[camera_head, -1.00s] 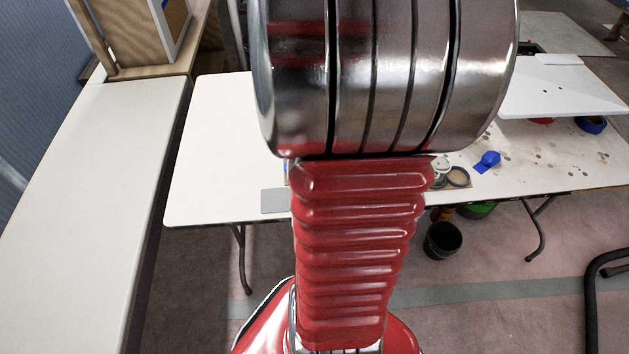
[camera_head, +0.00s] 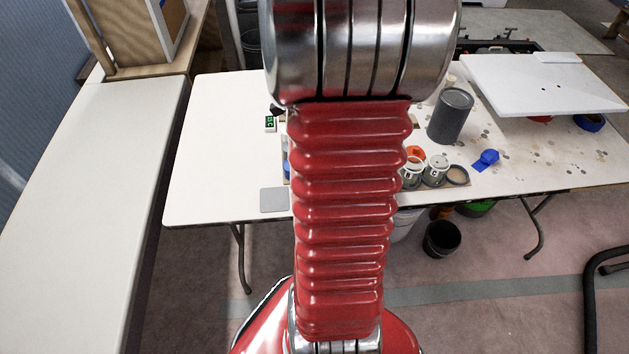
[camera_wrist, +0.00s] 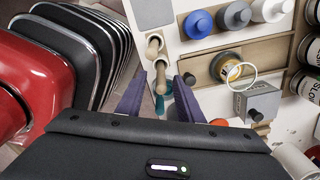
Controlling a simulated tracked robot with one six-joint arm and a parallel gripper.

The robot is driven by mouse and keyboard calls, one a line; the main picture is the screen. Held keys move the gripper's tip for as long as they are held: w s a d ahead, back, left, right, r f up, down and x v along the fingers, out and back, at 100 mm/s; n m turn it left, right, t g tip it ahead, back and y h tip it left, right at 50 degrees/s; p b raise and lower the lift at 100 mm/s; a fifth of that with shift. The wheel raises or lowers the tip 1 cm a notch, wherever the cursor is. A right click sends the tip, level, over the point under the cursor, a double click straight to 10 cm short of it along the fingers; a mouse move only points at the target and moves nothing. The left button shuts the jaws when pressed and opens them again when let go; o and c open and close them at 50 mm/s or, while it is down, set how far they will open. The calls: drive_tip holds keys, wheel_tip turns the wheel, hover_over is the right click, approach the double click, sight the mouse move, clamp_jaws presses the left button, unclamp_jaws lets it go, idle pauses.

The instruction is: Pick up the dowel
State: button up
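In the wrist view, two pale wooden rod-like pieces with rounded ends stand out near the top centre. The farther one (camera_wrist: 153,46) is at the table's edge. The nearer one (camera_wrist: 160,74), which may be the dowel, shows in the gap between my fingertips; I cannot tell which is the task's dowel. My gripper (camera_wrist: 159,81) is open, its two dark purple fingers apart. No contact with the wood is visible. In the head view my arm hides the gripper and both wooden pieces.
In the head view, a grey can (camera_head: 451,116) stands on the white table (camera_head: 215,150). The table's left part is largely clear.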

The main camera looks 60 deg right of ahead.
drive_tip(key=shift+f, duration=2.35)
clamp_jaws()
